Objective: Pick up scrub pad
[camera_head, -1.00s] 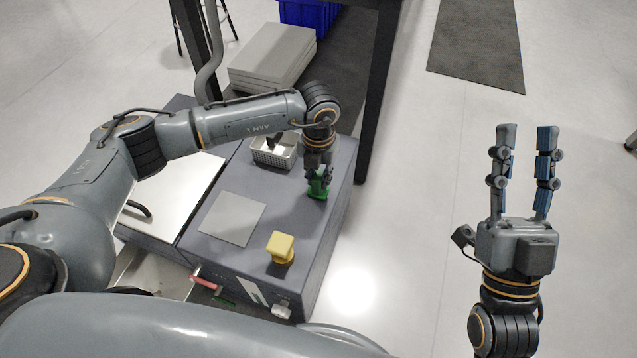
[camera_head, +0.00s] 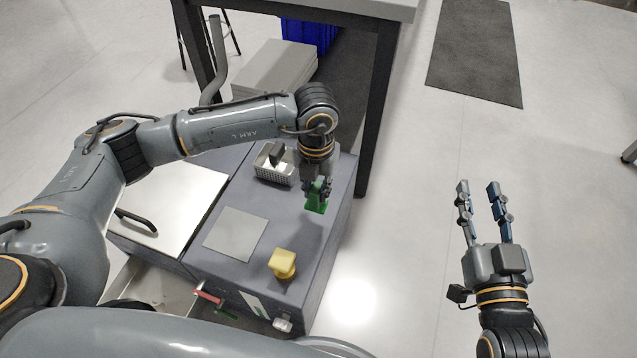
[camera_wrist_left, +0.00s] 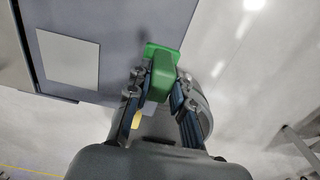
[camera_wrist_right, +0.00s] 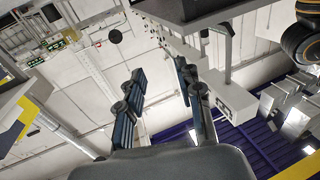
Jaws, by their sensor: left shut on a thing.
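The green scrub pad (camera_head: 316,206), a block with a flat base, is at the right part of the grey cabinet top (camera_head: 245,190). My left gripper (camera_head: 317,188) points down at it and is shut on its upper part. In the left wrist view the pad (camera_wrist_left: 162,76) sits between the two fingers, its flat base beyond the fingertips. I cannot tell whether the base touches the cabinet top. My right gripper (camera_head: 479,186) is open and empty, out over the floor at the right.
A yellow block (camera_head: 282,263) stands near the cabinet's front edge. A light square plate (camera_head: 235,234) lies left of it. A wire basket (camera_head: 272,165) with a dark item is behind. An open drawer (camera_head: 165,290) is at front left. A table leg (camera_head: 378,120) stands behind the cabinet.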

